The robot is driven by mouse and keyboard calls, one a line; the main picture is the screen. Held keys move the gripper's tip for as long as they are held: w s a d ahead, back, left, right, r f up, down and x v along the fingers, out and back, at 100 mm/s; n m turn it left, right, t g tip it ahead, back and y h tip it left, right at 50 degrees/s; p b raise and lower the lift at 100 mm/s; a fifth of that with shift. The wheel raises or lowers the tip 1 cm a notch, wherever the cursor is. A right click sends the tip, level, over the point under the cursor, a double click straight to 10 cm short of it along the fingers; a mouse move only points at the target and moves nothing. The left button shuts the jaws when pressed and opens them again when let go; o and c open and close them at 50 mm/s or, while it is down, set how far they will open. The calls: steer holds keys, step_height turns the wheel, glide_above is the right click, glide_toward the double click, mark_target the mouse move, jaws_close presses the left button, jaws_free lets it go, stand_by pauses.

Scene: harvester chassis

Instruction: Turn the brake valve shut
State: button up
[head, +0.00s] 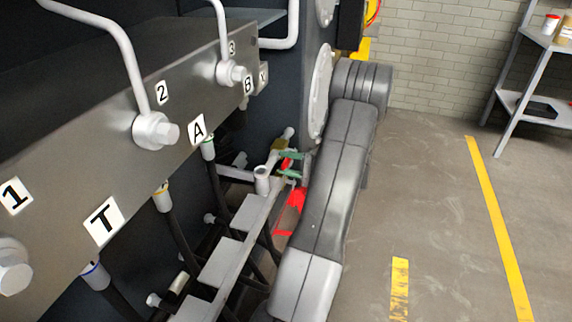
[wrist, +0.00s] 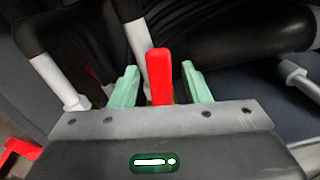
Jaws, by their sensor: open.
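The brake valve shows in the head view as a small brass body (head: 279,145) on the dark chassis side, with a red lever (head: 286,164) beside it. In the wrist view the red lever (wrist: 160,76) stands upright between the two green fingers of my gripper (wrist: 160,69). The fingers are open, with a visible gap on each side of the lever. In the head view my gripper (head: 290,164) is small and partly hidden by my grey arm. The valve body is mostly hidden behind the lever and gripper in the wrist view.
A grey manifold block (head: 120,125) with labelled ports and pipes fills the left. Black hoses and a grey rail (head: 240,245) lie below it, close to my arm. A red part (head: 290,212) sits below the gripper. Open floor (head: 430,220) and a shelf (head: 540,105) are at right.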

steer(key=shift+a, duration=0.3)
jaws_close()
steer(key=shift+r, duration=0.2)
